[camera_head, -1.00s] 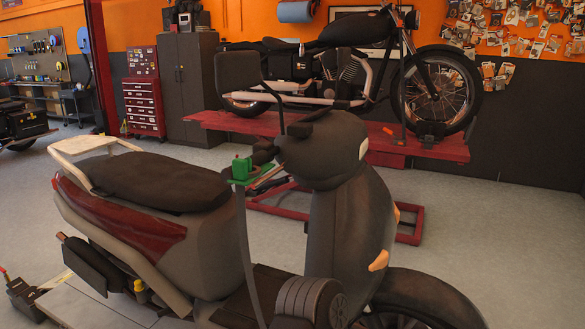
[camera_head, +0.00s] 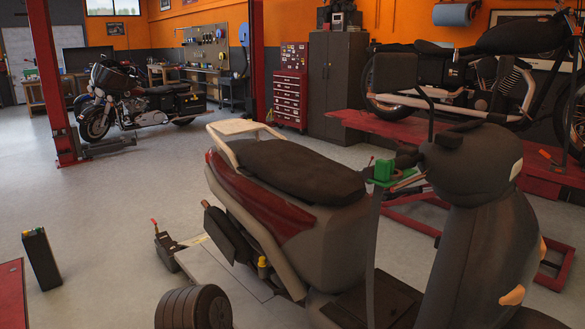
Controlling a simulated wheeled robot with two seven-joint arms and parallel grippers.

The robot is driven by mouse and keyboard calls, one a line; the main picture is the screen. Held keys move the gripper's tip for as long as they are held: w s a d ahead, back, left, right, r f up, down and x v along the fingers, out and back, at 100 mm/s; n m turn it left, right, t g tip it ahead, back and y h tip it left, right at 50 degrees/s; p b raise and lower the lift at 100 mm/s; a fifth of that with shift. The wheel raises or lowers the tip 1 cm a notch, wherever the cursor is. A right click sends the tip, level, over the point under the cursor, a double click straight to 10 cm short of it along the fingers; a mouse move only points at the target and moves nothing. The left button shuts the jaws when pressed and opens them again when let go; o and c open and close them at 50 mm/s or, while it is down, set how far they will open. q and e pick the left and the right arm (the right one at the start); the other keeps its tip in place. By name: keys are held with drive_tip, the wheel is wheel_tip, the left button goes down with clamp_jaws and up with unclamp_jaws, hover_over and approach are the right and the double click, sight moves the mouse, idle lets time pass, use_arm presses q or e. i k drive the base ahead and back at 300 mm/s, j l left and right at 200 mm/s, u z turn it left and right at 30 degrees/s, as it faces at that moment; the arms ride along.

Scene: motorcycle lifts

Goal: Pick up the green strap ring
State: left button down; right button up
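The green strap ring (camera_head: 385,169) is a small, bright green blocky piece beside the left handlebar of the dark scooter (camera_head: 470,165). It is at the top of a long grey strap (camera_head: 373,250), which runs down past the seat side to the footboard. Its opening is too small to make out. Neither of my grippers is in view, so nothing is seen near or touching the ring.
The scooter seat (camera_head: 290,168) fills the middle foreground. A red lift (camera_head: 400,130) bears a motorcycle (camera_head: 450,80) behind it. A black battery-like box (camera_head: 41,260) stands on the left floor. Open grey floor (camera_head: 110,205) lies left of the scooter.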

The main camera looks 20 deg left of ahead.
sight(382, 167)
drive_tip(key=u, duration=0.2)
drive_tip(key=z, duration=0.95)
drive_tip(key=j+z, duration=0.3)
drive_tip(key=z, duration=0.15)
drive_tip(key=j+z, duration=0.3)
drive_tip(key=z, duration=0.15)
drive_tip(key=j+z, duration=0.4)
drive_tip(key=k+j+z, duration=0.1)
drive_tip(key=z, duration=0.35)
drive_tip(key=k+j+z, duration=0.15)
drive_tip(key=z, duration=0.3)
drive_tip(key=k+j+z, duration=0.15)
drive_tip(key=j+z, duration=0.15)
drive_tip(key=z, duration=0.15)
drive_tip(key=k+j+z, duration=0.15)
drive_tip(key=k+j, duration=0.2)
drive_tip(key=k, duration=0.2)
drive_tip(key=k+j+z, duration=0.15)
drive_tip(key=k+j, duration=0.15)
drive_tip(key=k, duration=0.25)
drive_tip(key=k+j+z, duration=0.15)
drive_tip(key=k, duration=0.4)
drive_tip(key=k+j+z, duration=0.15)
drive_tip(key=k, duration=0.45)
